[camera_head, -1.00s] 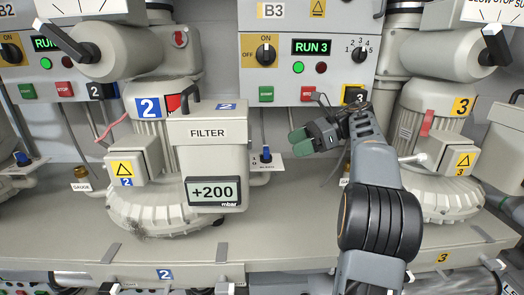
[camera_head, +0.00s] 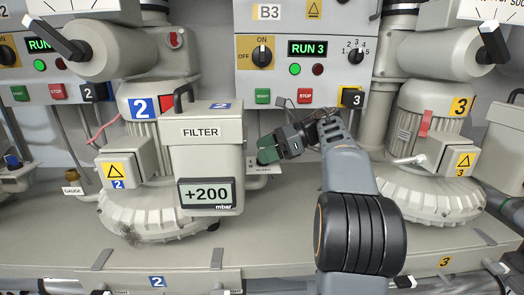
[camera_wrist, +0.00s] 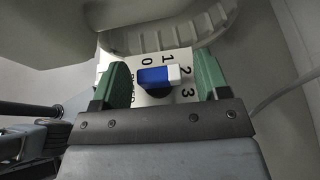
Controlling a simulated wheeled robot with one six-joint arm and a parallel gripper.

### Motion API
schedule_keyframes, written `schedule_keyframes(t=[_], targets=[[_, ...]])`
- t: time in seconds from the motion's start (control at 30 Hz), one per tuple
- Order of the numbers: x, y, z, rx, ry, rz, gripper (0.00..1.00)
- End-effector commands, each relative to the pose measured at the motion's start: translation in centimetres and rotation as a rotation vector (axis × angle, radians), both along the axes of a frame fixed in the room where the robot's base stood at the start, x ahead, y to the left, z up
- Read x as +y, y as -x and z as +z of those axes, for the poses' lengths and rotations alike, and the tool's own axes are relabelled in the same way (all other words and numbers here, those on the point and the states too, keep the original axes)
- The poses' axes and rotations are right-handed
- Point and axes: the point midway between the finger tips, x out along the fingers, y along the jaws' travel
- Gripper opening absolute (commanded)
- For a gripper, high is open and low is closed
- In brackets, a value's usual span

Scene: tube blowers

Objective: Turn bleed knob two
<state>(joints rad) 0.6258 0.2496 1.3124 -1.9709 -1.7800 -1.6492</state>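The bleed knob (camera_wrist: 152,76) is a blue bar with a white end, on a white plate (camera_wrist: 128,62) marked 0, 1, 2, 3 in the wrist view. Its white end points right, near the 2. My gripper (camera_wrist: 158,84) is open, with one green finger on each side of the knob and a gap to each. In the head view my gripper (camera_head: 267,152) is in front of the knob and hides it. Only part of the plate (camera_head: 266,170) shows there, just right of the filter box (camera_head: 208,150) of blower 2.
The filter box, with a gauge display (camera_head: 206,194) reading +200, stands close left of my gripper. Blower 3 (camera_head: 428,190) stands to the right. The control panel (camera_head: 300,60) for RUN 3 is above. The bench (camera_head: 270,230) is clear below my gripper.

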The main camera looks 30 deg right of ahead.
Motion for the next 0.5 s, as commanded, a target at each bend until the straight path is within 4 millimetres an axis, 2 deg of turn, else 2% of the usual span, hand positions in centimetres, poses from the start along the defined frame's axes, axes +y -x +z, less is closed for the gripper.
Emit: schedule_keyframes(t=[0.03,0.5], targets=[[0.00,0.00,0.00,0.000,0.000,0.000,0.64],[0.17,-0.08,0.04,-0.001,0.000,0.003,0.21]])
